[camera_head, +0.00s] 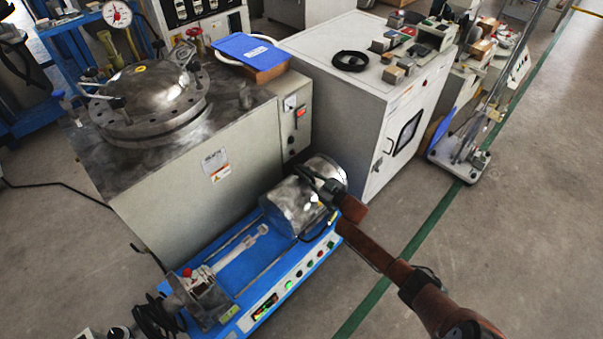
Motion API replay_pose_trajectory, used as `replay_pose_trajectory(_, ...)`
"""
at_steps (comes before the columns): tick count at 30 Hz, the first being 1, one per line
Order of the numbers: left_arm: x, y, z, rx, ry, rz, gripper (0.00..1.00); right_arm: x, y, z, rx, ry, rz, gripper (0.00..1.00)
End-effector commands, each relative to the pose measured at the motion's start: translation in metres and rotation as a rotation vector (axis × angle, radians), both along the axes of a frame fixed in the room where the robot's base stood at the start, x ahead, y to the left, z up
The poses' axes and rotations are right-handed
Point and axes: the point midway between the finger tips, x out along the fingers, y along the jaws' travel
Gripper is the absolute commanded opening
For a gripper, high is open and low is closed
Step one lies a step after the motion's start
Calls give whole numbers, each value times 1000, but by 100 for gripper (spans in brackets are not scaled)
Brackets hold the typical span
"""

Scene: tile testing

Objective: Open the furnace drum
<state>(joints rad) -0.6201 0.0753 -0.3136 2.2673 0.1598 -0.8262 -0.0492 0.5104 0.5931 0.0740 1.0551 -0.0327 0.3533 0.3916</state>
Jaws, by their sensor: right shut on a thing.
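The furnace drum (291,205) is a shiny metal cylinder lying on its side at the far end of a blue bench machine (230,268). Its round end (327,168) shows at the upper right. My right arm comes in from the lower right, and its dark gripper (322,187) is at the top of the drum. The gripper is shut on part of the drum; the exact gripped part is too small and covered to make out. I cannot see a clear gap under the drum's upper part. My left gripper is not in view.
A large grey tank (185,190) with a round bolted metal lid (150,92) stands behind the machine. A white cabinet (335,70) stands to the right, close to the drum. Bare floor (500,240) with a green line lies to the right.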

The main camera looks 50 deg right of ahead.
Motion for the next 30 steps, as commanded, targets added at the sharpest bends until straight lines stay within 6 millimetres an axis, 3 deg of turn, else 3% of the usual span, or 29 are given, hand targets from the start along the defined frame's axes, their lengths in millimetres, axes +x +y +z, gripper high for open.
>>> replay_pose_trajectory(2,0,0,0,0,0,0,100,0,-1,-1,1,1,-1,0)
replay_pose_trajectory(3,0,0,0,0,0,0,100,0,-1,-1,1,1,-1,12)
replay_pose_trajectory(11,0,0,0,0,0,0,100,0,0,0,1,1,-1,29)
replay_pose_trajectory(22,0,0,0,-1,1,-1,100,-8,-1,-2,1,3,-3,29)
replay_pose_trajectory(30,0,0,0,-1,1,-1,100,-56,-1,-2,1,3,-2,29)
